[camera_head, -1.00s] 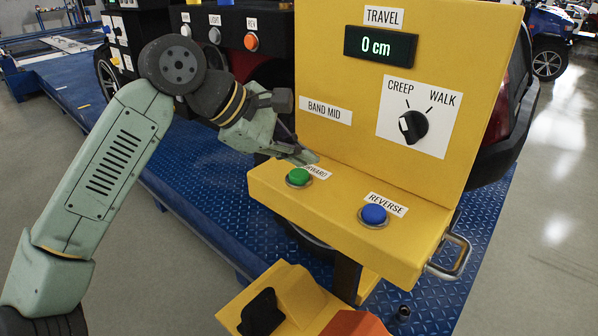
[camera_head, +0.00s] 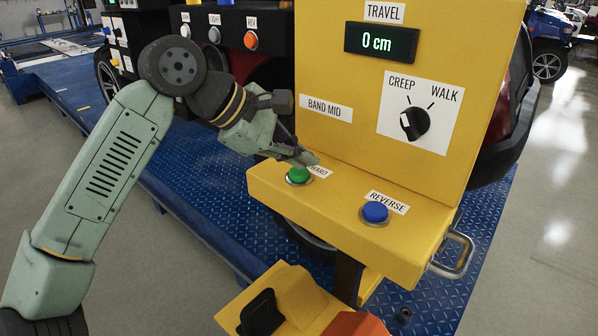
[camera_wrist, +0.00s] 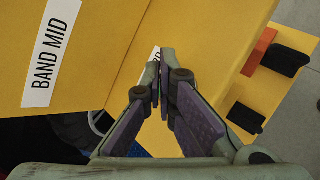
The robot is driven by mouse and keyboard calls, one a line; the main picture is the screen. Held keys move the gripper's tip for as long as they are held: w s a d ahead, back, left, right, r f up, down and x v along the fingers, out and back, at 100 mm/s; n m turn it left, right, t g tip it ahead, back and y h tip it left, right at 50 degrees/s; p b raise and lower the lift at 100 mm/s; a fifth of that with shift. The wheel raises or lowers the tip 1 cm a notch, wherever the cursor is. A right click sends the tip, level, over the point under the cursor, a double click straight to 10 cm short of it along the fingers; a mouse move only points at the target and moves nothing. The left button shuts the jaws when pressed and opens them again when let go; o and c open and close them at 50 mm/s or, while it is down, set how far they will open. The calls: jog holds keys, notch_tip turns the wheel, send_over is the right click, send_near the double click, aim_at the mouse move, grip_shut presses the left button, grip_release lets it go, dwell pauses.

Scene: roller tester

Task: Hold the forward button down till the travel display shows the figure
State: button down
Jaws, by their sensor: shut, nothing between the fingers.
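The green forward button (camera_head: 298,175) is on the left of the yellow console's ledge, its label partly covered by my gripper. My gripper (camera_head: 312,160) is shut and empty, with its tips just behind and above the green button in the head view. I cannot tell whether they touch it. In the wrist view the shut fingertips (camera_wrist: 160,62) lie in front of a white label, and the green button is hidden. The travel display (camera_head: 381,43) reads 0 cm. The CREEP/WALK knob (camera_head: 414,123) has its white mark on the left, towards the CREEP side. A label (camera_head: 326,108) reads BAND MID.
The blue reverse button (camera_head: 374,212) is to the right on the same ledge. A metal handle (camera_head: 453,255) sticks out at the ledge's right end. A black box with an orange button (camera_head: 251,40) stands behind my arm. A yellow block with a black lever (camera_head: 262,313) is below.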

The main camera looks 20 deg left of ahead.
aim_at(300, 174)
jog(key=shift+f+b, duration=0.5)
jog(key=shift+b, duration=0.05)
dwell(0.5)
jog(key=shift+r, duration=0.2)
dwell(1.4)
jog(key=shift+r+p, duration=0.45)
jog(key=shift+r, duration=0.3)
jog(key=shift+r+p, duration=1.45)
jog(key=shift+r, duration=1.05)
